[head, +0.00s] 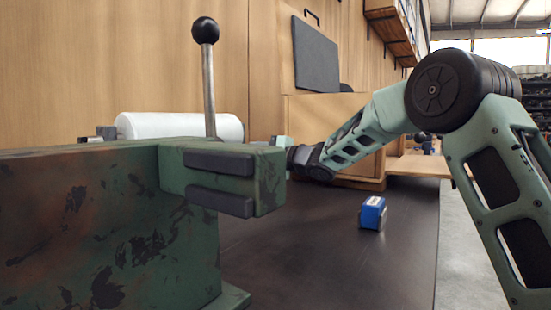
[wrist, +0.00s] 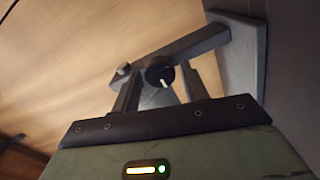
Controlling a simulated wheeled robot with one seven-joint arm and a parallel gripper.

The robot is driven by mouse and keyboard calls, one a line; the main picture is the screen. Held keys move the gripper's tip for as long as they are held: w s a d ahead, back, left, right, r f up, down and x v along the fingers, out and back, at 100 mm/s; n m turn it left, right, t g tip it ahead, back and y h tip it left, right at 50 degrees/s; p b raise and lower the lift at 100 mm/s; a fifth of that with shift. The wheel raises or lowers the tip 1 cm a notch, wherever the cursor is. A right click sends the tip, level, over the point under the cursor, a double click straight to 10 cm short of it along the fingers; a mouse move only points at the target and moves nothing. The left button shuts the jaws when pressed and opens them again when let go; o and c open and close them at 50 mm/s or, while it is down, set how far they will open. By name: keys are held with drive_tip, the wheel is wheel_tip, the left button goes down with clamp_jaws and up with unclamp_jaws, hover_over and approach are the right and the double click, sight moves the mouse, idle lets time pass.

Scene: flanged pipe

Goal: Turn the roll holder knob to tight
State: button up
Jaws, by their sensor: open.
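The roll holder knob (wrist: 158,72) is a small round black knob with a white pointer, seen in the wrist view. It sits on a grey bar of the roll holder (wrist: 196,42). My gripper (wrist: 165,84) is open, with one finger on each side of the knob in the picture; I cannot tell whether they touch it. The pointer slants down and to the right; no tight mark is legible. In the head view, the white roll (head: 190,126) lies behind a green vise, and the knob is hidden. My gripper is mostly hidden behind the vise's right end.
The worn green vise (head: 100,215) with a black-balled lever (head: 206,75) fills the left foreground. A blue box (head: 372,212) stands on the dark bench top (head: 320,255), which is otherwise mostly clear there. A wooden wall (head: 100,60) rises behind the roll.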

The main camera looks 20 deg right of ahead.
drive_tip(key=p+v, duration=0.1)
drive_tip(key=v, duration=1.6)
drive_tip(key=shift+w, duration=0.1)
drive_tip(key=shift+r+p, duration=0.15)
drive_tip(key=shift+p, duration=0.2)
